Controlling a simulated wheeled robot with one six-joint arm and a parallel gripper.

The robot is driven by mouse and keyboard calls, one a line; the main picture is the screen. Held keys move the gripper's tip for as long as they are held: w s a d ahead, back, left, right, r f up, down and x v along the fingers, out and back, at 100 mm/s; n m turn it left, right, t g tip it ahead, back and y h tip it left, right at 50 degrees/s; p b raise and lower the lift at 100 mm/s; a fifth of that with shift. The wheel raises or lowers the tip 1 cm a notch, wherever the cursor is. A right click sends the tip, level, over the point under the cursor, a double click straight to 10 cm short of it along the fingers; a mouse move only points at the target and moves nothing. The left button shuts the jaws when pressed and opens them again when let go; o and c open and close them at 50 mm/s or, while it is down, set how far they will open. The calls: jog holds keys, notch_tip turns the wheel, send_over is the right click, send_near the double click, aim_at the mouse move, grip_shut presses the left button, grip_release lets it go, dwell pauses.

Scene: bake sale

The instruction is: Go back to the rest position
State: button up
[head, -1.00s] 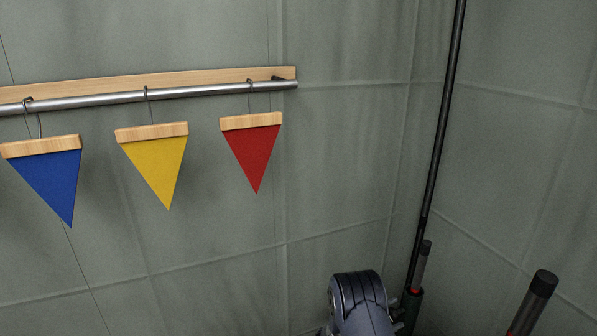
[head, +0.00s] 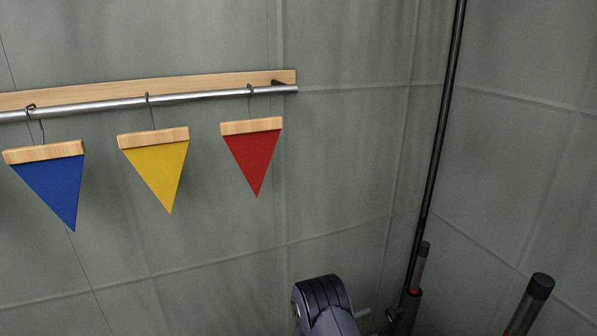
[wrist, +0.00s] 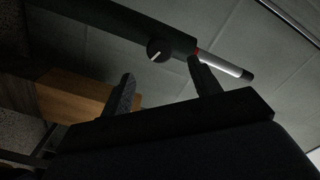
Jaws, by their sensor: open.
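My gripper (wrist: 161,68) shows in the wrist view with its two dark fingers spread apart and nothing between them. In the head view a rounded grey link of my arm shows at the bottom, right of centre. The fingers themselves cannot be made out there. The wrist view is dark, and a dark tube with a round knob (wrist: 160,50) and a pale metal end lies beyond the fingertips.
A metal rail (head: 200,98) on a wooden strip holds a blue pennant (head: 50,185), a yellow pennant (head: 158,172) and a red pennant (head: 253,158). A black pole (head: 437,150) stands in the corner. A brown box-like thing (wrist: 75,95) shows in the wrist view.

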aim_at(388, 316)
jog(key=b+x, duration=0.2)
jog(key=x, duration=0.6)
jog(key=shift+w+d+f, duration=0.1)
jog(key=shift+d, duration=0.3)
jog(key=shift+w+d, duration=0.15)
jog(key=shift+d, duration=0.05)
jog(key=m+b, duration=0.1)
jog(key=m, duration=0.5)
jog(key=m+b, duration=0.1)
jog(key=m, duration=0.5)
jog(key=m+b, duration=0.1)
jog(key=m, duration=0.5)
jog(key=shift+f+b, duration=0.1)
jog(key=shift+b, duration=0.2)
jog(key=m+b, duration=0.1)
jog(key=m, duration=0.5)
jog(key=shift+a, duration=0.1)
